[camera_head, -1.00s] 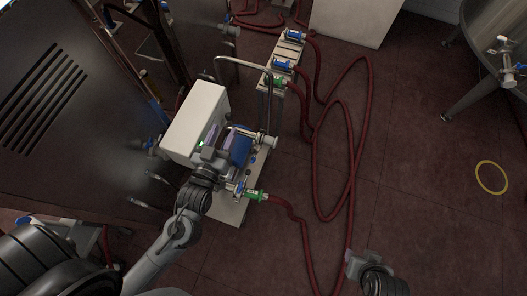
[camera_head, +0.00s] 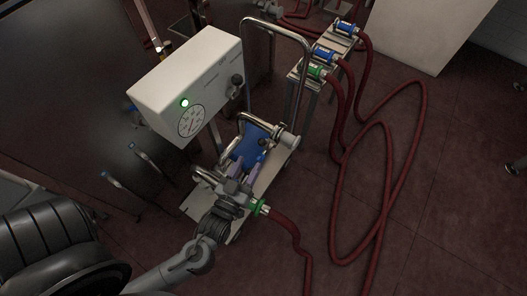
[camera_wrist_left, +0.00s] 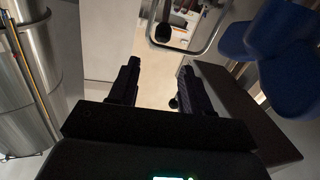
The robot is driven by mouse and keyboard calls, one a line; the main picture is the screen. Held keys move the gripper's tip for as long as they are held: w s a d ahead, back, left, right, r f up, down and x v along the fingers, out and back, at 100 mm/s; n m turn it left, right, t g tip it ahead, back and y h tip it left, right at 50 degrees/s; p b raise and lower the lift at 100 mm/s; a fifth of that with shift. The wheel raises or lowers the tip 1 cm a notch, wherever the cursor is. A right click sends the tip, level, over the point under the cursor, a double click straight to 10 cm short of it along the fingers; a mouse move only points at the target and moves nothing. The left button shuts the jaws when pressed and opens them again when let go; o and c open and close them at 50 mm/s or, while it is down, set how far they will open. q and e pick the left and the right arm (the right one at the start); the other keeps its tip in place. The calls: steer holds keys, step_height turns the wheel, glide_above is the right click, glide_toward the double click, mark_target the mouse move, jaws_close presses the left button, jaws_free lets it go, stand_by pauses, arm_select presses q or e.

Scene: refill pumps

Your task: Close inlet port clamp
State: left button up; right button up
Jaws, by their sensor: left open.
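The pump cart's blue pump body (camera_head: 246,146) stands below a white control box (camera_head: 186,80) with a dial and a lit green lamp. A green-collared hose fitting (camera_head: 261,207) sits at the pump's front port, with a red hose running from it. My right gripper is out of view.
A curved metal handle (camera_head: 280,25) rises over the cart. A stand with blue and green hose fittings (camera_head: 318,72) is behind it, its red hoses (camera_head: 333,205) looping over the floor. Open floor (camera_head: 460,200) lies to the right.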

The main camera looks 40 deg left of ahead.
mark_target(262, 143)
arm_select(q)
steer(key=b+x, duration=0.1)
steer(key=x, duration=0.2)
steer(key=f+b+x, duration=0.1)
steer(key=x, duration=0.2)
steer(key=f+b+x, duration=0.1)
steer(key=b+x, duration=0.1)
steer(key=x, duration=0.1)
steer(key=shift+w, duration=0.3)
steer(key=shift+w+a, duration=0.2)
steer(key=shift+w, duration=0.35)
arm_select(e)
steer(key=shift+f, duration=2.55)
arm_select(q)
jaws_close()
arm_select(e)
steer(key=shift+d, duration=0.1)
